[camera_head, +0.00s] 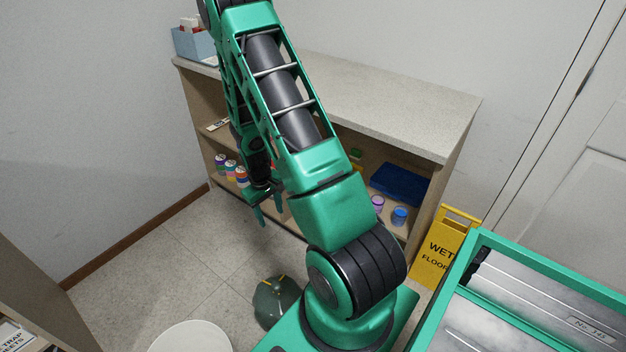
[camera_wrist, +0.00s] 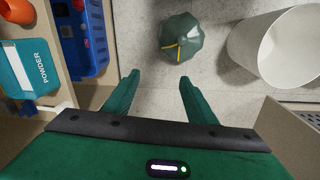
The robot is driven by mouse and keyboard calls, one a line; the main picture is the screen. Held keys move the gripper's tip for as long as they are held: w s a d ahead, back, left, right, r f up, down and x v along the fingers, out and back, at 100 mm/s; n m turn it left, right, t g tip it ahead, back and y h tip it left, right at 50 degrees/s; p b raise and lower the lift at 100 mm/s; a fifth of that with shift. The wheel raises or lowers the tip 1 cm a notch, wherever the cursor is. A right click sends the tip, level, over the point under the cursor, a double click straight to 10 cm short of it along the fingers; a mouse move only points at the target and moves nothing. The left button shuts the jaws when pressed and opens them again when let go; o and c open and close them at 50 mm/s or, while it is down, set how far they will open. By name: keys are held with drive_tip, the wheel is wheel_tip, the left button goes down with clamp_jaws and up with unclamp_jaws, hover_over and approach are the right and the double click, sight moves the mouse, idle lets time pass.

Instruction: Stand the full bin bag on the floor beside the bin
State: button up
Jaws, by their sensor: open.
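The full bin bag (camera_head: 272,305) is dark green with a yellow tie. It rests on the floor, tie uppermost, and looks upright. My arm base hides part of it in the head view. The wrist view shows all of the bag (camera_wrist: 181,38), beyond my fingertips. The white bin (camera_head: 190,340) stands to its left in the head view; the bin (camera_wrist: 238,48) is to the bag's right in the wrist view, with a floor gap between them. My gripper (camera_head: 270,220) is open and empty, apart from the bag; its two fingers (camera_wrist: 160,79) point toward the floor.
A shelf unit (camera_head: 400,115) with paint pots and a blue tray (camera_head: 399,184) stands behind my gripper. A yellow wet-floor sign (camera_head: 440,252) is at right. Another shelf (camera_head: 22,300) is at lower left. Floor (camera_head: 150,262) left of my gripper is clear.

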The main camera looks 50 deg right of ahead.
drive_tip(key=s+r+m, duration=0.1)
drive_tip(key=s+r, duration=0.3)
drive_tip(key=r, duration=0.7)
drive_tip(key=s+r+m, duration=0.2)
drive_tip(key=s+r, duration=0.2)
drive_tip(key=r, duration=0.7)
drive_tip(key=s+a+r+m, duration=0.1)
drive_tip(key=s+a+r, duration=0.2)
drive_tip(key=s+r, duration=0.3)
drive_tip(key=s+a+r+m+y, duration=0.1)
drive_tip(key=s+a+r, duration=0.3)
drive_tip(key=s, duration=0.7)
drive_tip(key=shift+r, duration=0.95)
